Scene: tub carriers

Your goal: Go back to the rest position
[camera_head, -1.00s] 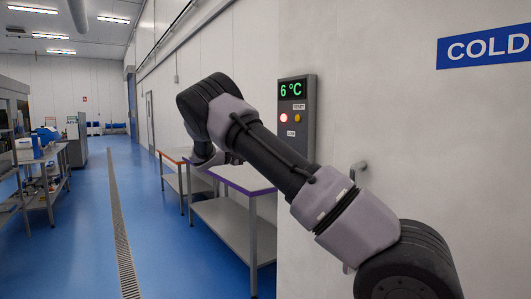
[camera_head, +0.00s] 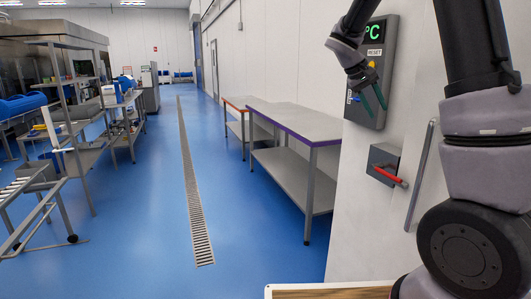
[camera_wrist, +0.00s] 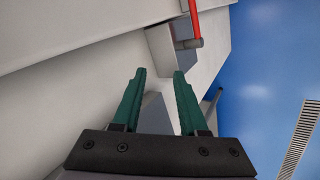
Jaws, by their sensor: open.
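My gripper (camera_head: 372,94) hangs in front of the grey control panel (camera_head: 378,112) on the white wall, its green fingers pointing down. In the wrist view the green fingers of my gripper (camera_wrist: 158,100) stand apart with nothing held between them. My arm rises at the right of the head view and partly covers the panel. The panel's display shows the end of a green reading, with a RESET label below it. A grey box with a red handle (camera_head: 390,177) is on the wall below the gripper; the red handle also shows in the wrist view (camera_wrist: 194,22).
A vertical door bar (camera_head: 420,175) is close to my arm. A purple-edged table (camera_head: 298,124) and an orange-edged table (camera_head: 236,103) stand along the wall. Metal racks and blue tubs line the left. The blue floor with its drain grate (camera_head: 190,190) is clear.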

